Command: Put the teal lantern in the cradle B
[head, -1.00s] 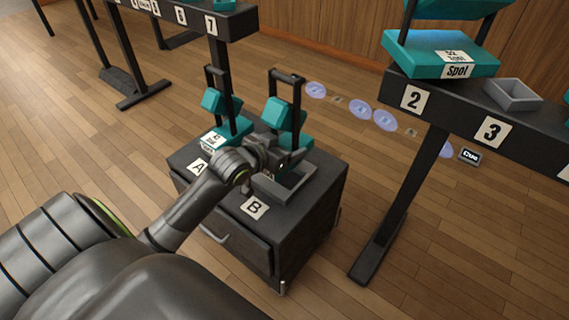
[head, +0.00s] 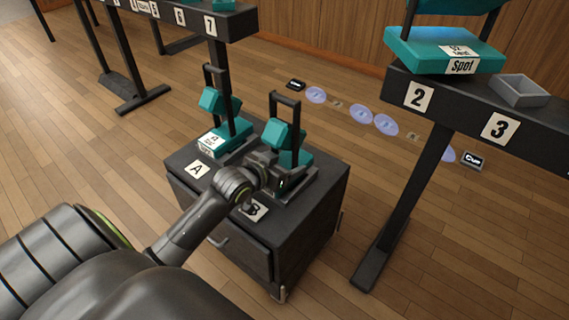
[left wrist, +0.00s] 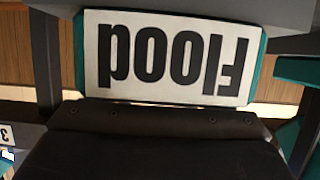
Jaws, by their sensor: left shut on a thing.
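My left gripper (head: 277,175) is shut on the teal lantern (head: 283,134), which has a dark upright frame and handle. The lantern stands upright over cradle B (head: 312,178), a grey tray on the dark cabinet, and its base looks within or just above the tray rim. My gripper and wrist hide the lower front, so I cannot tell whether it rests on the tray floor. In the left wrist view the lantern's white "Flood" label (left wrist: 166,55) appears upside down, close above my dark gripper body (left wrist: 150,145). My right gripper is not in view.
Another teal lantern (head: 215,102) stands to the left by label A (head: 197,169). My wrist partly covers label B (head: 257,211). A dark rail with labels 2 and 3 (head: 499,128) and an empty grey cradle (head: 520,91) is at right. Wooden floor lies between.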

